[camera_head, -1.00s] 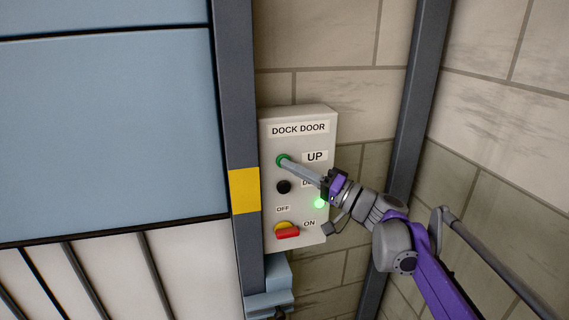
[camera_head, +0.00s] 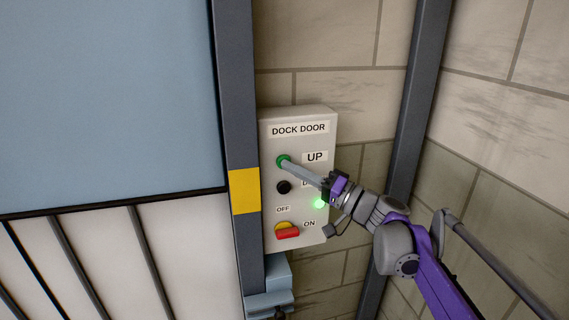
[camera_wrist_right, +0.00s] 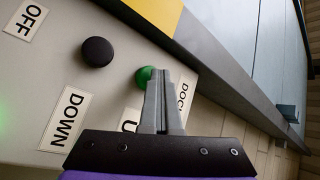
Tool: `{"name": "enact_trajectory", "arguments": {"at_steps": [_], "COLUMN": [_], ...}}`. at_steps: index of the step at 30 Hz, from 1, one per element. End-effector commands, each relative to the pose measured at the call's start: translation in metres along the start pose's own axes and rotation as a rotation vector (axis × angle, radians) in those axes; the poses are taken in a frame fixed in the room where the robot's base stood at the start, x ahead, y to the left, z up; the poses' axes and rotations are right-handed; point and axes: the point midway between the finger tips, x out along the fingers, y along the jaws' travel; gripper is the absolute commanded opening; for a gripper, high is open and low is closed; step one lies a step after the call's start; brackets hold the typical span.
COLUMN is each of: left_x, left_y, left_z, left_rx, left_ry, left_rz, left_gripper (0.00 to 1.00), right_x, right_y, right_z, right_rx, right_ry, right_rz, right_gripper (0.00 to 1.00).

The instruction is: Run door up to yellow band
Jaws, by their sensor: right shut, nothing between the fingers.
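The blue dock door (camera_head: 110,110) is partly raised. Its dark bottom edge meets the grey frame post beside the yellow band (camera_head: 244,191), near the band's middle height. The control box (camera_head: 298,140) carries a green UP button (camera_head: 283,160), a black DOWN button (camera_head: 284,187) and a red-and-yellow OFF/ON switch (camera_head: 287,231). My right gripper (camera_head: 287,164) is shut and empty, its fingertips at the green button. In the right wrist view the fingertips (camera_wrist_right: 170,78) partly cover the green button (camera_wrist_right: 143,75); how far it is pushed in cannot be told. My left gripper is not in view.
A green light (camera_head: 319,203) glows on the box near my right wrist. The black DOWN button (camera_wrist_right: 97,52) sits close beside my fingers. A dark upright post (camera_head: 402,130) and block walls stand to the right. White panels with dark bars show below the door.

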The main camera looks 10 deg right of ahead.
Motion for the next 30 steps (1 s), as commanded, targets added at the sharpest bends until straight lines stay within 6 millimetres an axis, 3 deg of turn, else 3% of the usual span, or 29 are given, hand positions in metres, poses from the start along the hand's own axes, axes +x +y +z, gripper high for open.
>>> {"name": "enact_trajectory", "arguments": {"at_steps": [17, 30], "left_x": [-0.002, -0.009], "left_y": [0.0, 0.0], "left_z": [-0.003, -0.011], "left_rx": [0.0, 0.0], "left_ry": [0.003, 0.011], "left_rz": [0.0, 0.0], "left_gripper": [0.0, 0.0], "right_x": [-0.01, -0.038], "right_y": [-0.007, -0.029], "right_z": [0.007, 0.027], "right_rx": [0.0, -0.001], "right_ry": [0.0, 0.001], "right_rz": [0.0, 0.0], "right_gripper": [0.0, 0.0]}}
